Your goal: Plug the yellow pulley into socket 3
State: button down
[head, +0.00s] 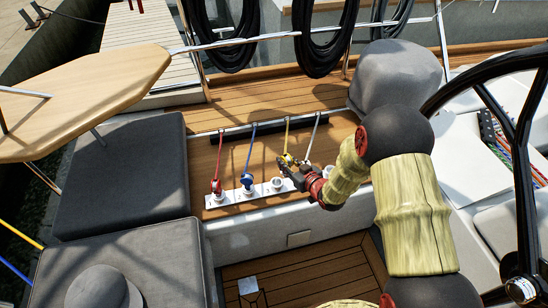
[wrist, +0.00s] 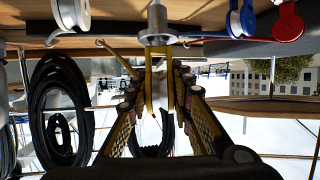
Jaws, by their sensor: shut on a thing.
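The yellow pulley (head: 288,160) is in my gripper (head: 286,167), just above the white socket strip (head: 232,197). In the wrist view, which looks upside down, my gripper (wrist: 162,84) is shut on the yellow pulley (wrist: 154,62). Its metal plug (wrist: 157,22) points toward the strip's surface. An open white socket, third from the left (head: 277,184), shows below and left of my gripper. Whether the plug touches any socket cannot be told. My gripper partly hides the strip to the right.
The red pulley (head: 217,186) and blue pulley (head: 246,181) stand in the sockets to the left, each with a rope. A white socket or pulley (head: 328,171) is on the right.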

jog(key=w+a+f+n+g+y+b, duration=0.1)
jog(key=w+a+f+b, duration=0.1)
jog(key=a+f+b, duration=0.1)
jog(key=shift+a+f+n+y+b, duration=0.25)
jog(key=shift+f+n+y+b, duration=0.2)
jog(key=shift+f, duration=0.75)
jog(key=shift+f+b, duration=1.8)
jog(key=shift+f, duration=0.75)
dwell(0.7)
jog(key=c, duration=1.5)
grip_release()
jog(key=v, duration=1.2)
